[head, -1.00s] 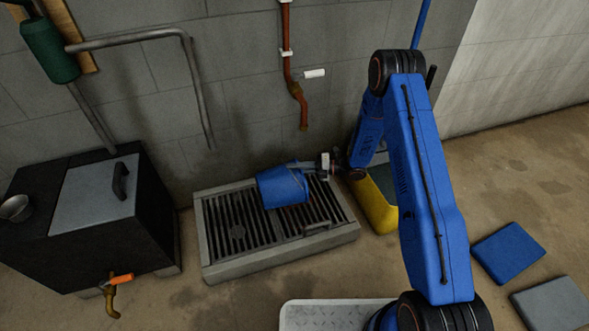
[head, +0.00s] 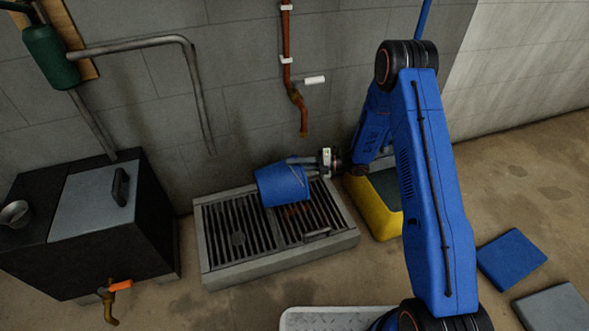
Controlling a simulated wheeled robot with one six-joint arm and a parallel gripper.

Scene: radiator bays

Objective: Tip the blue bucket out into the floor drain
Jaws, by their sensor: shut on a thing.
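The blue bucket (head: 282,186) is over the floor drain (head: 227,268), tilted far onto its side, with its base toward the left or facing me; I cannot see into its mouth. My gripper (head: 306,164) is shut on the bucket at its upper right side. The drain is a raised pale frame with dark slatted grates and a small handle.
A black box (head: 150,225) with a grey lid and orange-handled tap stands left. A red-brown pipe (head: 291,60) hangs on the wall behind. A yellow container (head: 371,208) stands right of the drain. Blue (head: 511,260) and grey (head: 556,303) flat squares lie on the right floor.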

